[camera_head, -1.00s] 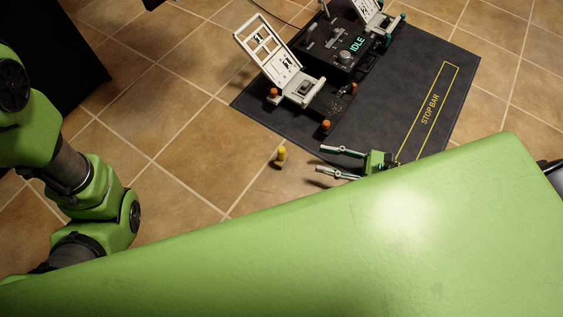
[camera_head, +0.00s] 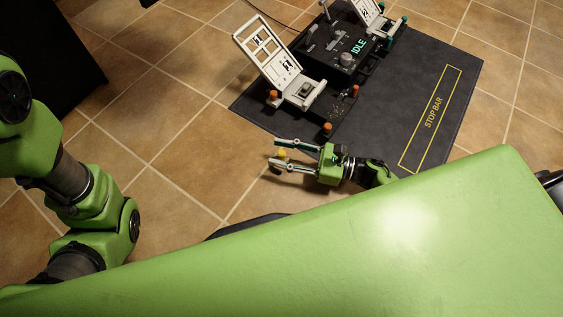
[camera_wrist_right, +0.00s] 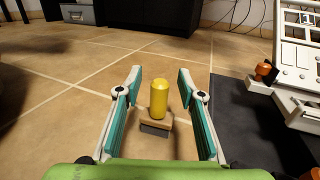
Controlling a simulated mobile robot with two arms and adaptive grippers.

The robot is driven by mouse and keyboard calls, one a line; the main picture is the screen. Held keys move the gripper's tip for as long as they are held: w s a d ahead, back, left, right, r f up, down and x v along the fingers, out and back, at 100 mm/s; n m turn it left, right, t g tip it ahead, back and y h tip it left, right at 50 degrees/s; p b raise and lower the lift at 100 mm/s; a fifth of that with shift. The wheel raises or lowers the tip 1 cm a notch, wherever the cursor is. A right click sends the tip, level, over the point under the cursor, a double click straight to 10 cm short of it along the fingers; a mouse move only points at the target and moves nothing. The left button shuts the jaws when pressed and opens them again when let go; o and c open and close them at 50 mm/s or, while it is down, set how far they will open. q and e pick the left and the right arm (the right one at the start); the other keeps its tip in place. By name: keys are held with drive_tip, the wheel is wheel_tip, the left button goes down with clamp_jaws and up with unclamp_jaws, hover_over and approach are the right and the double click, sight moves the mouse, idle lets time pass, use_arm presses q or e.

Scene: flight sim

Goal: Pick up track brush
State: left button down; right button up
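The track brush has a yellow cylindrical handle on a tan block with dark bristles. It stands upright on the tiled floor in the right wrist view (camera_wrist_right: 159,103). In the head view its yellow top (camera_head: 282,153) shows between the fingers of my right gripper (camera_head: 275,152). My right gripper (camera_wrist_right: 159,86) is open, with one teal-padded finger on each side of the brush and a gap on both sides. The left arm's links show at the left of the head view, but its gripper is not in view.
A dark mat (camera_head: 408,110) marked STOP BAR lies right of the brush. On it stand a black control box (camera_head: 332,47) reading IDLE and a white pedal (camera_head: 283,68) with orange knobs. Tiled floor (camera_head: 170,120) is free to the left.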

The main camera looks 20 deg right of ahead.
clamp_jaws()
drive_tip(key=shift+r, duration=0.15)
